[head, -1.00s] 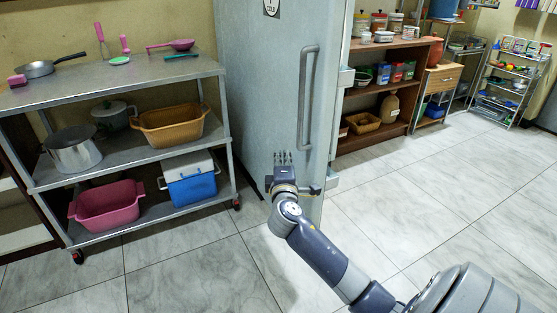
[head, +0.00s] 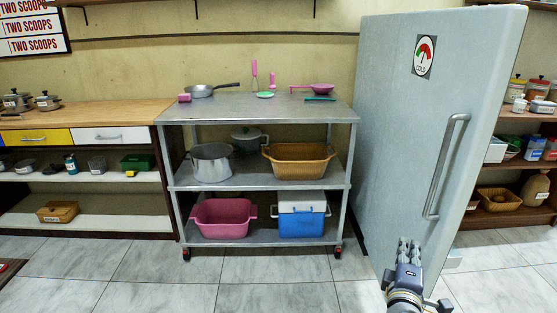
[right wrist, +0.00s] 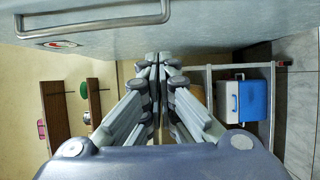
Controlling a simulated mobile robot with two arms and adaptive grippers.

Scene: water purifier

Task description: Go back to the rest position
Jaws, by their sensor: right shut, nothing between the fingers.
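My right gripper (head: 409,246) shows at the lower right of the head view, in front of the lower part of a large grey door (head: 400,150). It is shut, and nothing is seen between its fingers. In the right wrist view its fingers (right wrist: 158,62) meet in the middle. The door has a vertical metal handle (head: 446,168), which also shows at the top left of the right wrist view (right wrist: 95,22). The gripper is apart from the handle. My left gripper is not in view.
A metal trolley (head: 262,107) with pans, pots, tubs and a blue cooler (head: 303,225) stands left of the door. A wooden counter (head: 82,113) is at the far left, shelves (head: 512,219) at the right. The tiled floor (head: 270,297) in front is clear.

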